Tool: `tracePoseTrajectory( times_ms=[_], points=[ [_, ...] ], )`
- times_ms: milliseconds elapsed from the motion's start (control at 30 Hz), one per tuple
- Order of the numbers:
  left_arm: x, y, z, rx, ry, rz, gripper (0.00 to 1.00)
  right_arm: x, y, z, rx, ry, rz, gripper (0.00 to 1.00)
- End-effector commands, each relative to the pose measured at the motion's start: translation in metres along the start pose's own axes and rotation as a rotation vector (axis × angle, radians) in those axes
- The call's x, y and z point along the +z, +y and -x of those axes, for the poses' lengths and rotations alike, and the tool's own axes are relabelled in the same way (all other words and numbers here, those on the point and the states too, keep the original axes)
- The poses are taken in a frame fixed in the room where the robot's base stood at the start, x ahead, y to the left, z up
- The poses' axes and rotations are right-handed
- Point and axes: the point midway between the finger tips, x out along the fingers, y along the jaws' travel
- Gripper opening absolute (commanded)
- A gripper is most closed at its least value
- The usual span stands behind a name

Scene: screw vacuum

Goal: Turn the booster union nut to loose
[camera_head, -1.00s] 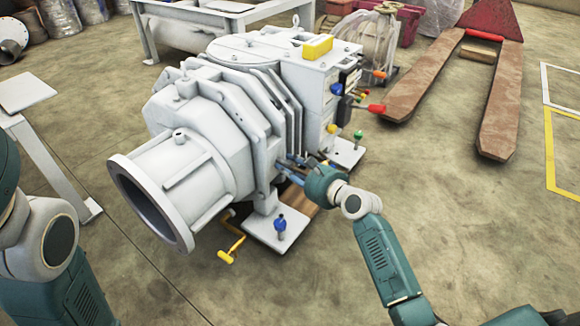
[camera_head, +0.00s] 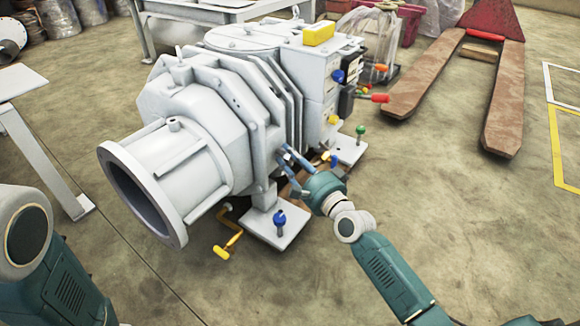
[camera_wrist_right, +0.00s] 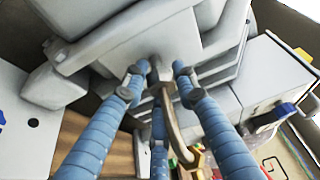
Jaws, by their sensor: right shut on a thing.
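The pale grey vacuum machine (camera_head: 205,140) stands at the centre of the head view. My right gripper (camera_head: 285,168) is at its near right side, low beside the ribbed body. In the right wrist view, its three blue fingers (camera_wrist_right: 158,85) surround a small grey-brown metal fitting, which I take to be the booster union nut (camera_wrist_right: 160,72). A curved brownish pipe (camera_wrist_right: 178,125) runs down from it. The gripper is shut on this fitting; the fingers partly hide it. In the head view the fitting is too small to make out. My left arm shows at the left edge, its gripper out of frame.
A yellow crank (camera_head: 230,243) and a blue-topped foot bolt (camera_head: 280,220) are low at the machine's near side. Coloured knobs, one red (camera_head: 380,98), stick out at its right end. A pallet jack (camera_head: 505,100) stands at the right. The floor between is clear.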

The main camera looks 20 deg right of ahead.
Motion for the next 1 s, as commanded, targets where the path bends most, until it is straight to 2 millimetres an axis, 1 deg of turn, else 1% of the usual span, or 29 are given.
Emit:
tracePoseTrajectory(
  times_ms=[33, 100, 400, 700, 1000],
  points=[
    [-0.004, 0.003, 0.013, 0.000, 0.000, 0.000, 0.31, 0.001, 0.004, 0.000, -0.024, -0.002, 0.047, 0.02],
    [-0.007, 0.004, 0.021, 0.000, -0.001, 0.000, 0.31, 0.001, 0.004, 0.000, -0.049, -0.003, 0.108, 0.02],
    [-0.017, 0.010, 0.048, 0.001, 0.000, 0.000, 0.31, 0.002, 0.003, 0.000, -0.144, -0.003, 0.338, 0.02],
    [-0.021, 0.013, 0.061, 0.001, 0.000, 0.001, 0.31, 0.003, 0.001, 0.000, -0.205, -0.004, 0.483, 0.02],
    [-0.022, 0.014, 0.065, 0.001, 0.000, 0.001, 0.31, 0.003, 0.000, 0.000, -0.227, -0.004, 0.534, 0.02]
  ],
)
